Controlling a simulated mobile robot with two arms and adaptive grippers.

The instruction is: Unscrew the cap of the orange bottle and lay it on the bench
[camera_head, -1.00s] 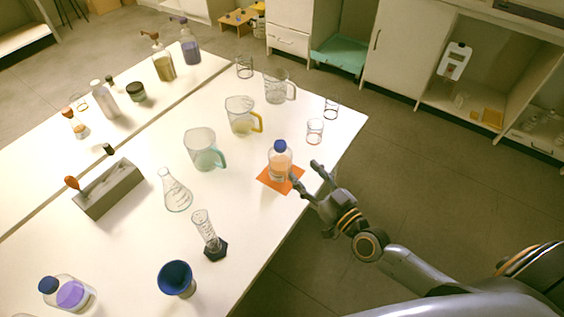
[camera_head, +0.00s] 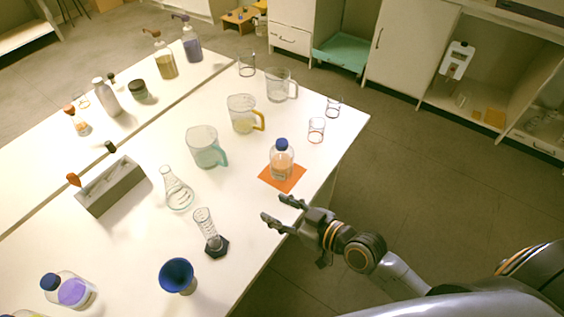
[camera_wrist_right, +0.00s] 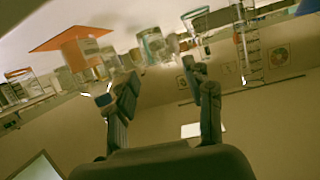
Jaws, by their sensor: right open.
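The orange bottle (camera_head: 281,162) stands upright on an orange mat (camera_head: 295,181) near the bench's right edge, its blue cap (camera_head: 281,145) on top. In the right wrist view the bottle (camera_wrist_right: 78,50) and the orange mat (camera_wrist_right: 62,40) show at upper left. My right gripper (camera_head: 279,212) is open and empty by the bench edge, below the mat in the head view. It is apart from the bottle. Its fingers (camera_wrist_right: 162,85) are spread in the right wrist view. My left gripper is not in view.
Beakers with teal (camera_head: 204,150) and yellow (camera_head: 241,116) handles, a conical flask (camera_head: 177,192), a measuring cylinder (camera_head: 209,232) and a blue funnel-like cup (camera_head: 177,274) stand to the left on the bench. Bare bench (camera_head: 250,205) lies between the mat and the cylinder.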

